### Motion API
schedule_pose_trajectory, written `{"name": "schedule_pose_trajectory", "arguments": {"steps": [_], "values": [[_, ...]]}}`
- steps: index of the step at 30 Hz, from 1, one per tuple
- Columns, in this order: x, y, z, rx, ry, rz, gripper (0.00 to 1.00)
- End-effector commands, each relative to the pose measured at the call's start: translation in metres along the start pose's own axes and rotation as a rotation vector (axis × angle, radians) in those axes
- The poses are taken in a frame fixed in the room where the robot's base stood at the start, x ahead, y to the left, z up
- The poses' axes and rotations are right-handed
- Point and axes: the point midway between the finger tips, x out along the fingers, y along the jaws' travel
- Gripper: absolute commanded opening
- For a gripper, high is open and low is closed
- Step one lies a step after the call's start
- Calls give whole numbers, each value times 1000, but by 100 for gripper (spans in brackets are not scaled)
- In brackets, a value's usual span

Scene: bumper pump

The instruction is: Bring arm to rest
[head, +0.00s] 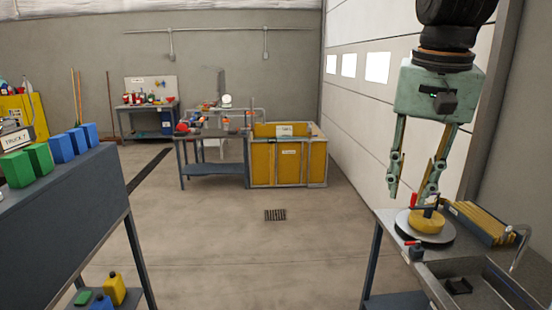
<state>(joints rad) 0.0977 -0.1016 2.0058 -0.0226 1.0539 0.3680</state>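My gripper (411,195) hangs from my arm at the upper right of the head view and points down. Its two pale green fingers are spread apart, with an empty gap between them. Nothing is visibly held.
The right bench (474,258) has a tray of yellow strips (482,222), a red-handled part (413,250), a sink and a tap (520,246). A dark rack (55,225) with green and blue blocks stands left. A yellow crate (289,166) stands behind the clear middle floor.

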Motion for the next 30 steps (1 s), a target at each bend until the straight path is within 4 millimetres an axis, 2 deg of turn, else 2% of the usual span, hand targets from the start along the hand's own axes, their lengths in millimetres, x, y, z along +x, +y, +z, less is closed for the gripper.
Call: {"name": "schedule_pose_trajectory", "arguments": {"steps": [3,15,30], "values": [[-3,4,24,-37,12,-8,23],[-3,19,97,-160,52,-31,23],[14,42,188,-313,102,-54,23]]}}
